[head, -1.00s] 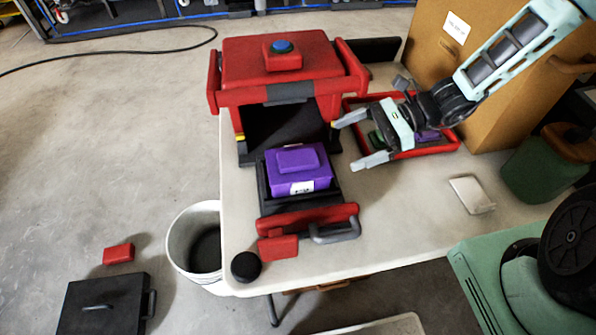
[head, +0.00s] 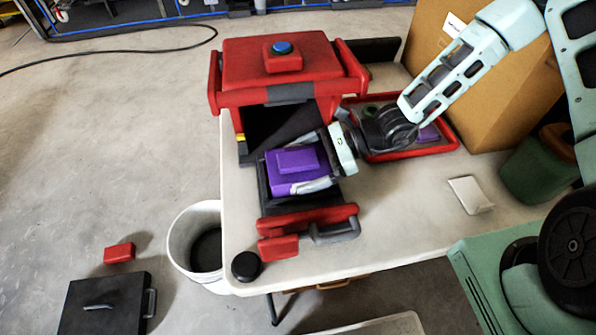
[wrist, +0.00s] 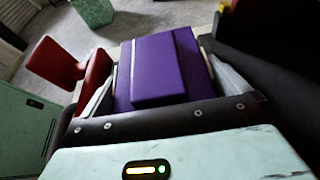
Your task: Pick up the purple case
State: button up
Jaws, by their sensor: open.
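The purple case (head: 291,168) sits in the black pulled-out drawer (head: 262,192) of the red machine (head: 290,70). It has a raised block on its lid. My gripper (head: 318,160) is open at the right side of the case, with one finger near its back edge and one across its front. In the wrist view the purple case (wrist: 165,68) lies between the two fingers of my gripper (wrist: 166,90). I cannot tell whether the fingers touch it.
A red tray (head: 447,146) with a purple item (head: 428,133) and a green item lies behind my arm. A cardboard box (head: 500,100) stands at the back right. A grey drawer handle (head: 335,231) juts forward. A white bucket (head: 180,240) stands on the floor left.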

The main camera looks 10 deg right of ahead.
jog(key=c, duration=0.8)
jog(key=shift+o, duration=0.2)
